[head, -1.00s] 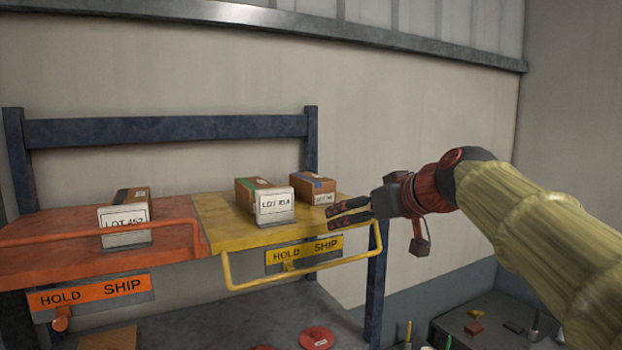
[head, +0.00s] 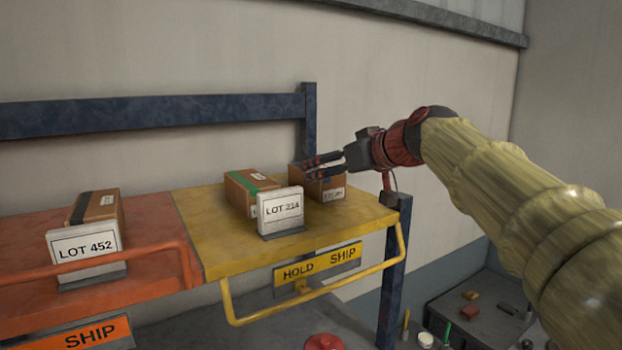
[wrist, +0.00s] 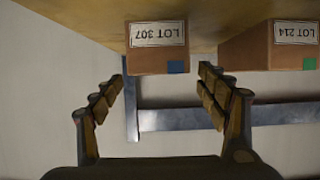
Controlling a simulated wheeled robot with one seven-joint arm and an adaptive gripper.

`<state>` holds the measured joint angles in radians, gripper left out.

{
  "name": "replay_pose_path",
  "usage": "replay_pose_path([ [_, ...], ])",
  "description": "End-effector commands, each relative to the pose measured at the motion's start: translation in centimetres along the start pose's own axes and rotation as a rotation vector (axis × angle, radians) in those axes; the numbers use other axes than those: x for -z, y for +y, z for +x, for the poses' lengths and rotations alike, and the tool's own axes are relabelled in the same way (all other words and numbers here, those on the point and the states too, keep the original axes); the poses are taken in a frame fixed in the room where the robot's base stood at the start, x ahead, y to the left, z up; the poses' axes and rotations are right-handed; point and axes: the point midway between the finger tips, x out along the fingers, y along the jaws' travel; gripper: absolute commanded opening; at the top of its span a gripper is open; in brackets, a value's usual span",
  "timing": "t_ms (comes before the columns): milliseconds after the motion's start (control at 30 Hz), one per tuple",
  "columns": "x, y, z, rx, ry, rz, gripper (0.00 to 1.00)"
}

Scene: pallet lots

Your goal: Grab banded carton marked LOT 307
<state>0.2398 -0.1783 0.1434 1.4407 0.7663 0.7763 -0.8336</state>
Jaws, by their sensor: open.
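The LOT 307 carton (wrist: 157,59) shows upside down in the wrist view, brown with a white label and a blue band mark. It lies ahead of my gripper (wrist: 163,85), between the lines of the two open fingers, with nothing held. In the head view the same carton (head: 330,193) stands at the back right of the yellow shelf (head: 350,222). My gripper (head: 325,166) overlaps its upper part there, and part of the carton is hidden behind the fingers. I cannot tell whether they touch.
A green-banded carton (head: 240,187), labelled LOT 214 in the wrist view (wrist: 294,44), stands left of it behind a LOT 214 placard (head: 281,208). A black-banded carton (head: 98,208) sits on the orange shelf (head: 30,221) behind a LOT 452 placard (head: 84,247). A yellow rail (head: 330,294) fronts the yellow shelf.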

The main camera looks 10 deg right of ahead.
Motion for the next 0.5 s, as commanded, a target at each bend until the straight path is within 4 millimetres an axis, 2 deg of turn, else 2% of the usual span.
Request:
replay_pose_path([
  [500,-0.1,0.0,6.3,0.001,-0.003,0.001,0.74],
])
